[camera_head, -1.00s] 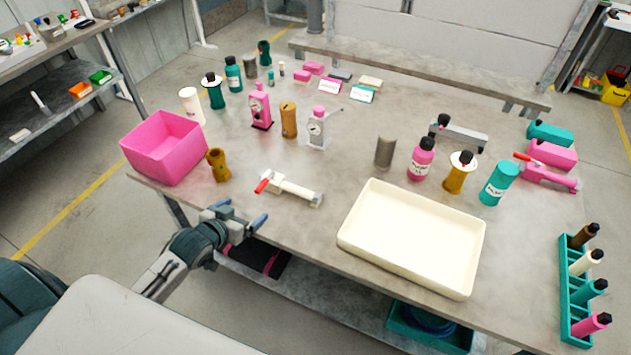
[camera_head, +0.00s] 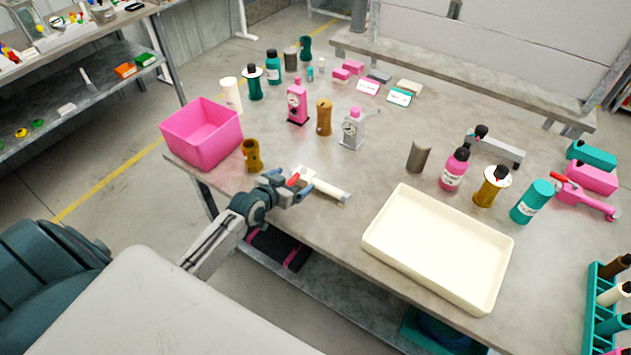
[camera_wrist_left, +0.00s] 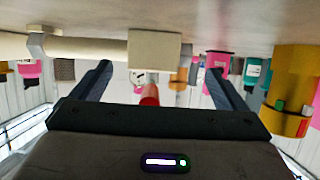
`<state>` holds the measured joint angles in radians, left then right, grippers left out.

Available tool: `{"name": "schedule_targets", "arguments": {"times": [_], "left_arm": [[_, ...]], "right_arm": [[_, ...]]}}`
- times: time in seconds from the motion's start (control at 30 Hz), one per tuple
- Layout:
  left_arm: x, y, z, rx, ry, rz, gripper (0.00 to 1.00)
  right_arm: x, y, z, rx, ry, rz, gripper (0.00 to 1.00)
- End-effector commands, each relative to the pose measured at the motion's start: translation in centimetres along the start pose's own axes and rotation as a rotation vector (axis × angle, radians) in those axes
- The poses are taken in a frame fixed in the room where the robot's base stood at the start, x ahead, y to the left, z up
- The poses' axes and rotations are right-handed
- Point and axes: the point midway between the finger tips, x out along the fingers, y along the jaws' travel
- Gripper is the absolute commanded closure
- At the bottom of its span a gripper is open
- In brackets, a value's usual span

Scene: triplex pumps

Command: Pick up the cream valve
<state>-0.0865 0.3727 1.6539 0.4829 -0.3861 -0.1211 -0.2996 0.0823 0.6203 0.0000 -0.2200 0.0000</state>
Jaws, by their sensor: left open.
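The cream valve (camera_head: 326,189) lies on the table in front of the cream tray's left side, with its red handle (camera_head: 294,179) toward my gripper. My left gripper (camera_head: 289,183) is open at the table's front edge, close to the handle end of the valve, and partly covers it. In the left wrist view, which looks upside down, the cream valve (camera_wrist_left: 155,48) hangs from the tabletop at the top. Its red handle (camera_wrist_left: 150,96) shows between the spread fingers (camera_wrist_left: 158,82). I cannot tell if any finger touches it. My right gripper is not in view.
A brown-gold fitting (camera_head: 251,156) stands just left of my gripper, beside the pink bin (camera_head: 187,142). The cream tray (camera_head: 385,262) lies to the right. A grey pump (camera_head: 353,132), a brown cylinder (camera_head: 324,117) and a pink pump (camera_head: 297,104) stand behind the valve.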

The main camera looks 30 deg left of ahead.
Motion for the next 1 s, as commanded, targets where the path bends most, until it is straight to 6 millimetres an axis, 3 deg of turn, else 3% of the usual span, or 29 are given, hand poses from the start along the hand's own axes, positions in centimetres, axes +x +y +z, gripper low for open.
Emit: {"name": "schedule_targets", "arguments": {"times": [0.1, 0.37, 0.67, 1.0], "left_arm": [[0.98, 0.06, -0.02, -0.002, 0.0, 0.0, 0.05], [1.13, 0.03, 0.05, 0.001, 0.0, 0.0, 0.07], [1.11, 0.03, 0.05, 0.0, 0.0, 0.0, 0.66], [0.83, 0.05, -0.88, 0.0, 0.006, 0.001, 0.69]], "right_arm": [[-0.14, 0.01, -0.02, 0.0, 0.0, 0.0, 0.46], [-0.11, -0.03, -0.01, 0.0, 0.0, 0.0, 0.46], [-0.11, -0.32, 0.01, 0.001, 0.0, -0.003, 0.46], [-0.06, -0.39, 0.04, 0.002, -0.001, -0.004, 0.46]]}}
